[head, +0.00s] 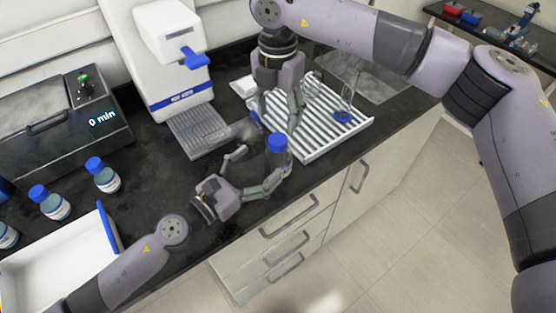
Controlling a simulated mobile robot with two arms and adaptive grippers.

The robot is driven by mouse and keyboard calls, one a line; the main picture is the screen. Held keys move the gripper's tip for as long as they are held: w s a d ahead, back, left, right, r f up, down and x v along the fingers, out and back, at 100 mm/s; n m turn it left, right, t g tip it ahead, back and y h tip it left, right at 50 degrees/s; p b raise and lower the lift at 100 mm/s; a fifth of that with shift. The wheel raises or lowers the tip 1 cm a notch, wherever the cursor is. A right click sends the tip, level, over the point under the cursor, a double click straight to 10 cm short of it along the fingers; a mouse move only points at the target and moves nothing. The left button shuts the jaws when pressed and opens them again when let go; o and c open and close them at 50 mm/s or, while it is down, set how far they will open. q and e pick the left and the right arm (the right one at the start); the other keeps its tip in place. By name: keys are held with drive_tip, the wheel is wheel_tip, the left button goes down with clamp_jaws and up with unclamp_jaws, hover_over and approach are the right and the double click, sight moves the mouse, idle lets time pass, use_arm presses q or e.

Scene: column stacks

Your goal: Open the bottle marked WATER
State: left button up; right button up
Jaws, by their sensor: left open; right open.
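A clear bottle with a blue cap (279,157) stands upright near the counter's front edge; its label cannot be read from here. My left gripper (257,168) is open just left of this bottle, with its fingers spread toward it. My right gripper (282,119) is open and points down above and behind the bottle, near the cap. More blue-capped bottles with labels stand at the left: one bottle (104,176), another bottle (51,203) and a partly cut-off bottle (6,236). I cannot read which one is marked WATER.
A white ribbed rack (322,134) with glassware (347,104) lies right of the grippers. A white dispenser machine (178,75) stands behind. A grey box with a "0 min" display (103,116) and a white tray (55,262) are at the left. The dark counter has free room in the middle.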

sight(268, 169)
use_arm(q)
drive_tip(key=shift+w+f, duration=0.2)
drive_tip(key=shift+f, duration=0.45)
drive_tip(key=shift+w+f, duration=0.2)
drive_tip(key=shift+f, duration=0.4)
use_arm(e)
drive_tip(key=shift+w+f, duration=0.2)
drive_tip(key=shift+w, duration=0.25)
use_arm(q)
drive_tip(key=f, duration=0.3)
drive_tip(key=shift+s+a+f, duration=0.1)
drive_tip(key=shift+s+f, duration=0.15)
drive_tip(key=shift+f, duration=0.1)
use_arm(e)
drive_tip(key=shift+s+r, duration=0.15)
drive_tip(key=shift+s, duration=0.1)
use_arm(q)
drive_tip(key=x, duration=0.6)
drive_tip(key=shift+w, duration=0.2)
use_arm(e)
drive_tip(key=shift+w, duration=0.2)
use_arm(q)
drive_tip(key=shift+w+d, duration=0.25)
drive_tip(key=shift+w+d+r, duration=0.1)
drive_tip(key=shift+w+d, duration=0.05)
drive_tip(key=shift+d, duration=0.1)
use_arm(e)
drive_tip(key=shift+s, duration=0.15)
